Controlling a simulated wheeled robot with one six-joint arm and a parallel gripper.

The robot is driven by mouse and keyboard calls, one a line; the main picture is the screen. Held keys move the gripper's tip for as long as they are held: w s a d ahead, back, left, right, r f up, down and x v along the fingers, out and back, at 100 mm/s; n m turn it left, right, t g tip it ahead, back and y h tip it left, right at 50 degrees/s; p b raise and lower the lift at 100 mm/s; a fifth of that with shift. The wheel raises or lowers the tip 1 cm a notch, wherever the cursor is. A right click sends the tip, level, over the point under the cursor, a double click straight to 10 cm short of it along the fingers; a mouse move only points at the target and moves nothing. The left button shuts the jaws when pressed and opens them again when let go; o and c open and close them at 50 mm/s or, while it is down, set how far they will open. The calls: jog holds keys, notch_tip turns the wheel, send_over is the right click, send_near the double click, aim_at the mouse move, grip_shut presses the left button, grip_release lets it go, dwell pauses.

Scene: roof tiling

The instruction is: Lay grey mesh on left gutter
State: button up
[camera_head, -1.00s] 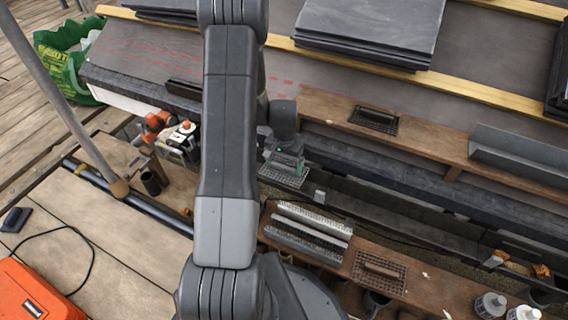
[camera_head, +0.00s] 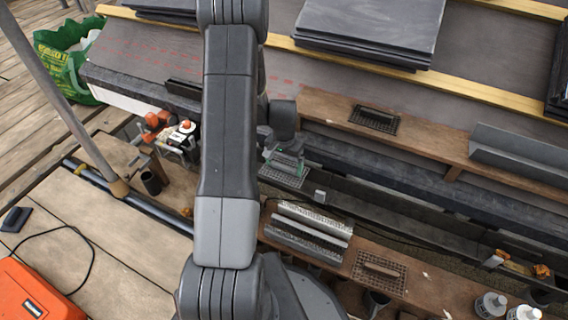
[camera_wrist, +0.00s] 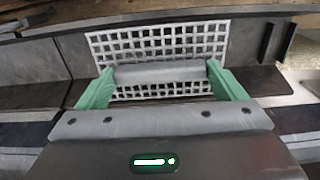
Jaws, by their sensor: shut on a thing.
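The grey mesh (camera_wrist: 152,42) is a light grey grid with a bar-shaped handle across it. My gripper (camera_wrist: 162,74) has green fingers at both ends of that handle and is shut on it. In the head view the mesh (camera_head: 284,176) is beneath my gripper (camera_head: 287,158), over the dark gutter (camera_head: 345,190) that runs along the eave. In the wrist view the mesh lies across the dark channel (camera_wrist: 35,62). I cannot tell whether it touches the gutter. My arm hides part of the gutter to the left.
A second mesh with handle (camera_head: 375,119) lies on the upper brown board, and a brown one (camera_head: 380,271) on the lower board beside ribbed strips (camera_head: 308,232). A grey angled piece (camera_head: 515,152) is at right. Bottles (camera_head: 490,305) stand at lower right.

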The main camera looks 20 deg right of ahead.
jog(key=o, duration=0.7)
notch_tip(320, 180, up, 9)
jog(key=p, duration=0.6)
dwell(0.5)
jog(key=shift+f, duration=0.1)
notch_tip(320, 180, down, 8)
jog(key=b, duration=0.5)
